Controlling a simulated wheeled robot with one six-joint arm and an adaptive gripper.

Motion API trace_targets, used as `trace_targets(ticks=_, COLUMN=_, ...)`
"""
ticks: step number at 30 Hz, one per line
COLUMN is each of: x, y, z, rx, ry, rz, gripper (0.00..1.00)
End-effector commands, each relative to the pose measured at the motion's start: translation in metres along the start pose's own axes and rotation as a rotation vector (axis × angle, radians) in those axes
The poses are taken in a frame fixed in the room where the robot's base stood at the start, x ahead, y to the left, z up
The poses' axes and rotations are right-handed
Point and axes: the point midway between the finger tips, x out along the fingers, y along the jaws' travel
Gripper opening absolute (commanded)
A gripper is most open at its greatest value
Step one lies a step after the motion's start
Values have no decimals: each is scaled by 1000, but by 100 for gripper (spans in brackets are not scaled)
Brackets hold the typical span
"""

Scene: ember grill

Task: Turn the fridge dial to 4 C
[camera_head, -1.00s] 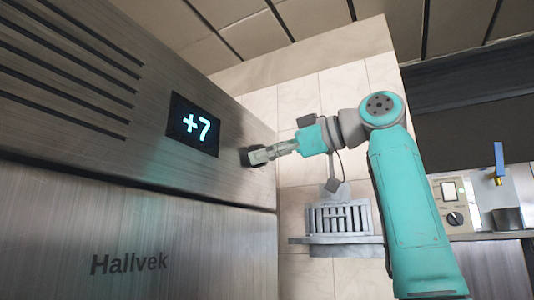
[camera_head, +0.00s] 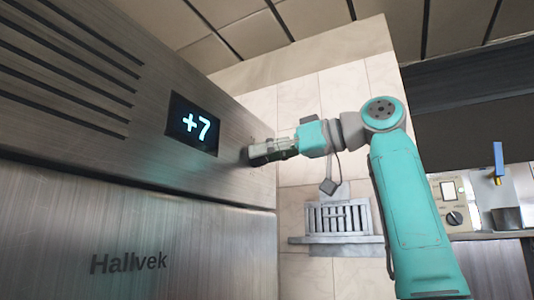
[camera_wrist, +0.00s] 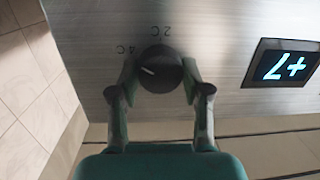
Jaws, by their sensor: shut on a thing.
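The fridge (camera_head: 60,215) is brushed steel and fills the left of the head view. Its display (camera_head: 193,125) reads +7 and also shows, upside down, in the wrist view (camera_wrist: 283,64). The black round dial (camera_wrist: 160,70) sits on the fridge panel, with a white pointer line and printed marks 2C and 4C beside it. The pointer lies on the dial's left half, tilted. My gripper (camera_wrist: 157,80) is shut on the dial, one finger on each side. In the head view my gripper (camera_head: 262,152) reaches the panel right of the display and hides most of the dial.
A tiled wall (camera_head: 300,100) stands behind my arm, with a metal grille shelf (camera_head: 340,222) on it. A control box with a knob (camera_head: 452,205) and a blue-handled tap (camera_head: 498,158) are at the far right.

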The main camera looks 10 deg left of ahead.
Motion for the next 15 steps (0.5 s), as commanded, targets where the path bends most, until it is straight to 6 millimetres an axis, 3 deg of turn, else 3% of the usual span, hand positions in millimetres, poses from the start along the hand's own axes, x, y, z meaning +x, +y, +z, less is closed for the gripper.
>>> trace_targets(ticks=6, x=0, y=1, z=1, rx=1, ry=-1, rz=1, gripper=13)
trace_targets(ticks=7, x=0, y=1, z=1, rx=0, ry=-1, rz=1, gripper=53)
trace_targets(ticks=9, x=0, y=1, z=1, rx=0, ry=-1, rz=1, gripper=70)
trace_targets(ticks=15, x=0, y=0, z=0, rx=-1, ry=-1, rz=0, gripper=73)
